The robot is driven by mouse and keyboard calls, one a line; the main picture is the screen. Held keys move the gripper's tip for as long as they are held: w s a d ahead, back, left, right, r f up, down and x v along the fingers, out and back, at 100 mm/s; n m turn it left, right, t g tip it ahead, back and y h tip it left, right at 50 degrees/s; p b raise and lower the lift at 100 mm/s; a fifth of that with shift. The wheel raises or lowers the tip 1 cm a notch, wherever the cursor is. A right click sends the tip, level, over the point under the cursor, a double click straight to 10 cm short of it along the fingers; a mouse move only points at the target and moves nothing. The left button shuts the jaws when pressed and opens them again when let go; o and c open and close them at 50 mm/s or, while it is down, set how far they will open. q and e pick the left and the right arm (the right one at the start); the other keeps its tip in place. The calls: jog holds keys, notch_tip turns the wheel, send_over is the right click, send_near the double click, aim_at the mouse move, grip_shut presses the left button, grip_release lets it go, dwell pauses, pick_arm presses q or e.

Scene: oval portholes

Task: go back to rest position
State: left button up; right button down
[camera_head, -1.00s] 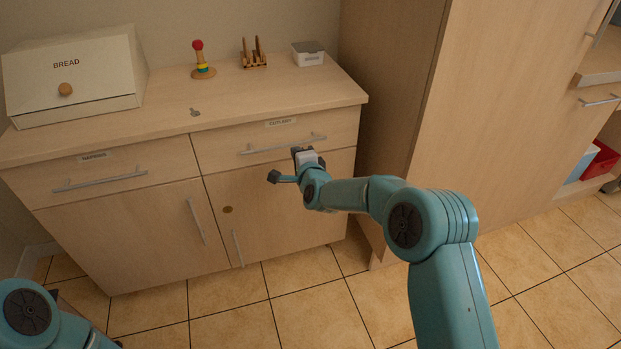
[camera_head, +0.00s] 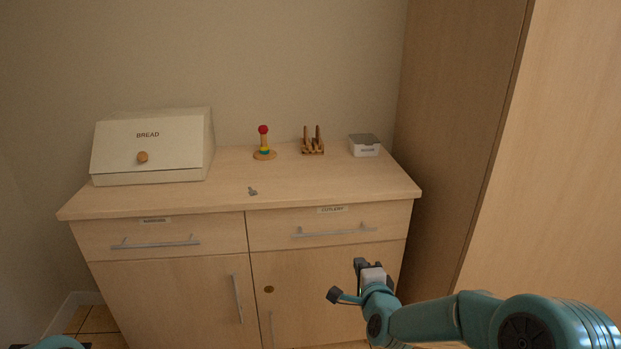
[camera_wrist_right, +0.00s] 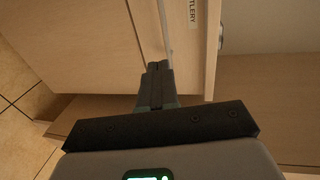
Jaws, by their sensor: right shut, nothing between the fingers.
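My right gripper (camera_head: 346,280) is in front of the right-hand cupboard door, below the closed cutlery drawer (camera_head: 285,235). In the right wrist view its fingers (camera_wrist_right: 157,82) are together with nothing between them, pointing at the cabinet front. The cutlery drawer's bar handle (camera_head: 335,232) is above the gripper and apart from it in the head view. Only a small piece of my left arm shows at the bottom left edge, and its gripper is out of view.
A cabinet top (camera_head: 330,180) holds a bread box (camera_head: 150,160), a ring stacker (camera_head: 264,145), a wooden rack (camera_head: 312,145), a lidded box (camera_head: 364,147) and a small grey item (camera_head: 252,191). A tall cupboard (camera_head: 455,140) stands on the right. The napkin drawer (camera_head: 210,233) is closed.

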jog(key=s+d+f+g, duration=0.1)
jog(key=s+f, duration=0.1)
jog(key=f, duration=0.4)
jog(key=s+d+f+g, duration=0.1)
jog(key=s+f+g, duration=0.15)
jog(key=f, duration=0.25)
jog(key=s+a+f+n+g+y, duration=0.15)
jog(key=s+f+n+g, duration=0.25)
jog(key=s+f, duration=0.5)
jog(key=s+a+f+n+g+y, duration=0.1)
jog(key=s+a+f+n+g, duration=0.2)
jog(key=s+f, duration=0.65)
jog(key=s+a+n+g+y, duration=0.15)
jog(key=s+n, duration=0.25)
jog(key=s, duration=0.4)
jog(key=s+a+n+g, duration=0.2)
jog(key=s+n+g, duration=0.15)
jog(key=s, duration=0.35)
notch_tip(320, 180, up, 21)
jog(key=n+p, duration=0.1)
jog(key=p, duration=1.9)
jog(key=shift+d+f, duration=0.2)
jog(key=shift+d, duration=0.05)
